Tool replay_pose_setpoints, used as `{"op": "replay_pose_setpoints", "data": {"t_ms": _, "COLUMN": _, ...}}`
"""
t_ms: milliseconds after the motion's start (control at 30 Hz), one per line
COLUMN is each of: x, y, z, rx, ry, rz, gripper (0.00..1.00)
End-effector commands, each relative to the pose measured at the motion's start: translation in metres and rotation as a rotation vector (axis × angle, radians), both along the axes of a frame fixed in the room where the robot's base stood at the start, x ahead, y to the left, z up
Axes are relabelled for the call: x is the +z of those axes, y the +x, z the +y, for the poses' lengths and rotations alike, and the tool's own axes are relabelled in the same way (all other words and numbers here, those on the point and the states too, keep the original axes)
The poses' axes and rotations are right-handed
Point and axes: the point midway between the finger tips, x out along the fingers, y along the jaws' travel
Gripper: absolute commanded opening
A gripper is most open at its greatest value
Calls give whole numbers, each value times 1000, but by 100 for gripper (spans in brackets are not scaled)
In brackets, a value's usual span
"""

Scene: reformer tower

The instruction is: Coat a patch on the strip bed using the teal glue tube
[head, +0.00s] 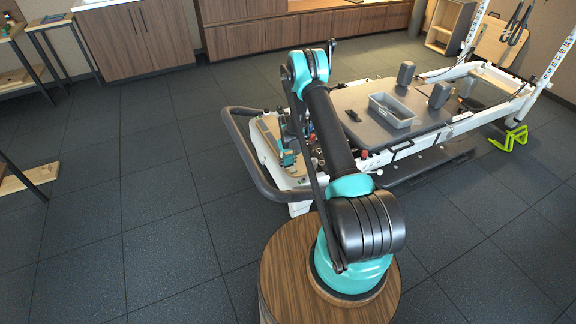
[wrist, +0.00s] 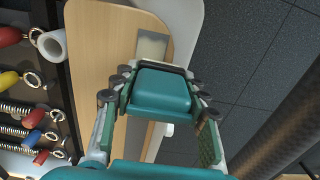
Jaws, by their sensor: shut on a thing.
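My gripper (wrist: 160,88) is shut on a teal block-like thing (wrist: 160,92), which I take for the glue tube. Its nozzle cannot be made out. It is held over a light wooden board (wrist: 100,60), which looks like the strip bed. A pale rectangular patch (wrist: 152,46) shows on the board just beyond the teal thing. I cannot tell whether the tube touches the board. In the head view my gripper (head: 288,158) is at the near left end of the reformer, partly hidden by my arm.
Springs with red, yellow and blue parts (wrist: 35,118) lie left of the board. A dark curved bar (head: 245,165) rounds the reformer's end. A grey tray (head: 391,110) sits on the carriage (head: 352,97). Open dark floor (head: 150,200) lies to the left.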

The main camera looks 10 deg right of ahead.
Motion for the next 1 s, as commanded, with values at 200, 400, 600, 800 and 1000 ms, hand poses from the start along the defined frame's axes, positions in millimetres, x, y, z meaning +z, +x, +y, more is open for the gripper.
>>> {"op": "replay_pose_setpoints", "data": {"t_ms": 200, "x": 21, "y": 0, "z": 0, "rx": 0, "ry": 0, "rz": 0, "gripper": 21}}
{"op": "replay_pose_setpoints", "data": {"t_ms": 400, "x": 38, "y": 0, "z": 0, "rx": 0, "ry": 0, "rz": 0, "gripper": 21}}
{"op": "replay_pose_setpoints", "data": {"t_ms": 600, "x": 44, "y": 0, "z": 0, "rx": 0, "ry": 0, "rz": 0, "gripper": 21}}
{"op": "replay_pose_setpoints", "data": {"t_ms": 800, "x": 44, "y": 0, "z": 0, "rx": 0, "ry": 0, "rz": 0, "gripper": 21}}
{"op": "replay_pose_setpoints", "data": {"t_ms": 1000, "x": 47, "y": 7, "z": -7, "rx": -1, "ry": 0, "rz": 0, "gripper": 21}}
